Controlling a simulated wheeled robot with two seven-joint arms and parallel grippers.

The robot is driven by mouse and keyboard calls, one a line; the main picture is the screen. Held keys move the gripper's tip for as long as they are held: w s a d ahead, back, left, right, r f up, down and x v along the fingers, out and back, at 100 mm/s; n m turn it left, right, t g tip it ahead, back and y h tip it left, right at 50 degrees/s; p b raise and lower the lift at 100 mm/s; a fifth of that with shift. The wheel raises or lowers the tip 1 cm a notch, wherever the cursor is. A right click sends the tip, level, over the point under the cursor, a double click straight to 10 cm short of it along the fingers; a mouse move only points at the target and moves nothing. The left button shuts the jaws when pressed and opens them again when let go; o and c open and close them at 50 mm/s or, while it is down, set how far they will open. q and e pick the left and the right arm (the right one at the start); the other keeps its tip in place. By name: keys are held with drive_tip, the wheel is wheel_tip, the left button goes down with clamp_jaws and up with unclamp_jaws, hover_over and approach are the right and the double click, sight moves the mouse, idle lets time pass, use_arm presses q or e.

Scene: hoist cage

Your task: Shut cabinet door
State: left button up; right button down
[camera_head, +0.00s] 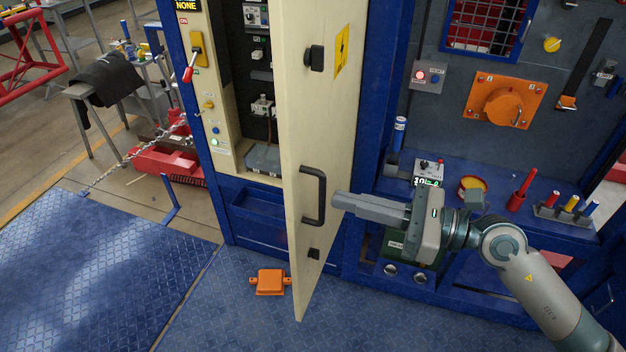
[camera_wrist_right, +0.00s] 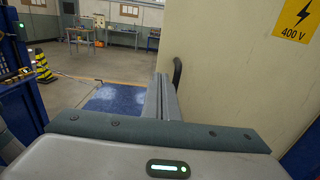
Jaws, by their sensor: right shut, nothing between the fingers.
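The cream cabinet door (camera_head: 316,150) stands wide open, swung out toward me, with a black handle (camera_head: 313,196) and two small black latches on its face. The cabinet (camera_head: 230,100) behind it shows its open interior with dark devices and a small ledge. My right gripper (camera_head: 338,201) is shut and empty, its fingertips just right of the handle; I cannot tell if they touch it. In the right wrist view the shut fingers (camera_wrist_right: 161,98) point along the door (camera_wrist_right: 240,80), beside the dark handle (camera_wrist_right: 177,74). My left gripper is not in view.
An orange box (camera_head: 270,282) lies on the blue floor left of the door's lower edge. A blue bench (camera_head: 450,178) with a small meter, red tin and tools is at right. A chain (camera_head: 130,157) hangs at left. The blue plate floor (camera_head: 90,275) is clear at front left.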

sight(294, 188)
drive_tip(key=p+x, duration=0.3)
drive_tip(key=x, duration=0.3)
drive_tip(key=shift+r, duration=0.15)
drive_tip(key=shift+w+a, duration=0.2)
drive_tip(key=shift+a, duration=0.25)
